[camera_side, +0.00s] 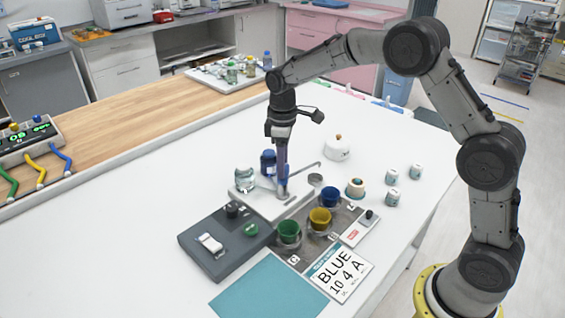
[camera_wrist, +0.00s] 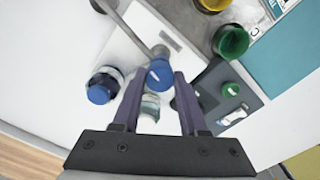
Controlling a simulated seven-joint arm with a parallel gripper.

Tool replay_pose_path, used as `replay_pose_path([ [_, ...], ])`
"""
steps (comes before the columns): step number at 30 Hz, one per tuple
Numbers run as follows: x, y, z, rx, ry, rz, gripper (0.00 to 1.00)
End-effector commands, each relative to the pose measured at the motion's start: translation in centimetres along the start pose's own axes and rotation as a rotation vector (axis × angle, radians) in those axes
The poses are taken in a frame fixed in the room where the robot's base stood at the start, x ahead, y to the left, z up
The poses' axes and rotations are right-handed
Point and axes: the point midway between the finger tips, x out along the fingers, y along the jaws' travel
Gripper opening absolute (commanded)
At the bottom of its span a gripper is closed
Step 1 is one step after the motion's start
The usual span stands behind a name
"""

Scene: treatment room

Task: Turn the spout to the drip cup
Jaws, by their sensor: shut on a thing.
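My gripper (camera_side: 283,186) is shut on the blue knob of the spout, over a white base plate (camera_side: 264,206). In the wrist view the blue knob (camera_wrist: 159,74) sits between the fingertips (camera_wrist: 159,84). The spout (camera_side: 307,170) is a thin grey metal tube reaching from the knob toward the back right in the side view. In the wrist view the tube (camera_wrist: 130,27) runs to the upper left and leaves the frame. A small grey cup (camera_side: 315,180), perhaps the drip cup, stands near the spout's free end. I cannot tell whether the end is above it.
Green (camera_side: 289,232), yellow (camera_side: 320,218) and blue (camera_side: 330,196) cups stand on a grey tray at the front right. A blue-capped bottle (camera_side: 268,161) and a clear jar (camera_side: 244,180) are close beside my gripper. A white pot (camera_side: 338,148) stands behind. A card (camera_side: 340,272) reads "BLUE 10 4 A".

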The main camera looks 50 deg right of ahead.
Motion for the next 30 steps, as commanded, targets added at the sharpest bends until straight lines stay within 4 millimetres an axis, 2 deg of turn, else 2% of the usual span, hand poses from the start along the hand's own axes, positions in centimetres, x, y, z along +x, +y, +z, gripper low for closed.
replay_pose_path([
  [9, -0.27, 0.05, -0.06, -0.088, 0.004, 0.003, 0.0],
  [23, -0.29, 0.05, -0.08, -0.099, 0.004, 0.003, 0.0],
  [24, -0.28, 0.05, -0.07, -0.099, 0.004, 0.003, 0.5],
  [28, -0.19, 0.04, -0.05, -0.098, 0.003, 0.002, 0.73],
  [30, -0.15, 0.03, -0.04, -0.098, 0.002, 0.002, 0.73],
])
